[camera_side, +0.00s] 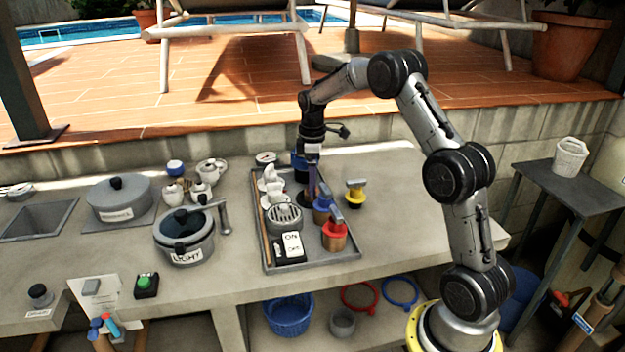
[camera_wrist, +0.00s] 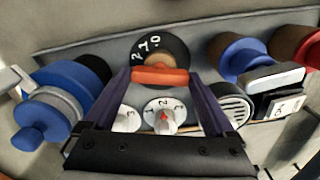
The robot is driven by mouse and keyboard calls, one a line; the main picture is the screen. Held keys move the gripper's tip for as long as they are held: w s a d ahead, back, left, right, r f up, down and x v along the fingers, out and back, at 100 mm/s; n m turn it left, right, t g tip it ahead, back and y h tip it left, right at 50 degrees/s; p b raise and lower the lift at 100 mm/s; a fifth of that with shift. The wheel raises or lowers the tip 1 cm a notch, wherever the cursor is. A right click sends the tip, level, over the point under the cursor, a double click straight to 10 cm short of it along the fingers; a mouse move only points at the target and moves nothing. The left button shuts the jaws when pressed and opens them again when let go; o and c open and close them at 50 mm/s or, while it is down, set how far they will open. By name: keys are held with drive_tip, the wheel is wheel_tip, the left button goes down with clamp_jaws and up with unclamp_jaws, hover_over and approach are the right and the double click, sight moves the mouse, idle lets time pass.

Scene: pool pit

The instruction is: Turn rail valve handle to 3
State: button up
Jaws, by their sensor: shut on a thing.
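In the wrist view, an orange bar handle (camera_wrist: 160,75) crosses a black round dial (camera_wrist: 172,48) with white numbers; I can read 2, 1 and 0, and no 3 shows clearly. My gripper (camera_wrist: 160,76) has its two dark purple fingers at the two ends of the orange handle and is shut on it. In the side view, my gripper (camera_side: 311,188) points down at the back middle of the grey tray (camera_side: 318,258). The arm and fingers mostly hide the handle there.
A white dial with a red mark (camera_wrist: 164,116) and numbers sits beside the handle. Blue and red-topped knobs (camera_side: 334,232), a round grille (camera_side: 285,217) and an ON/OFF switch (camera_side: 291,246) crowd the tray. The counter to the right is mostly clear.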

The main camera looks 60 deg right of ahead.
drive_tip(key=shift+r+n, duration=0.15)
drive_tip(key=shift+n, duration=1.55)
drive_tip(key=o, duration=1.1)
drive_tip(key=shift+c, duration=0.2)
wheel_tip(320, 180, up, 14)
drive_tip(key=shift+a, duration=0.1)
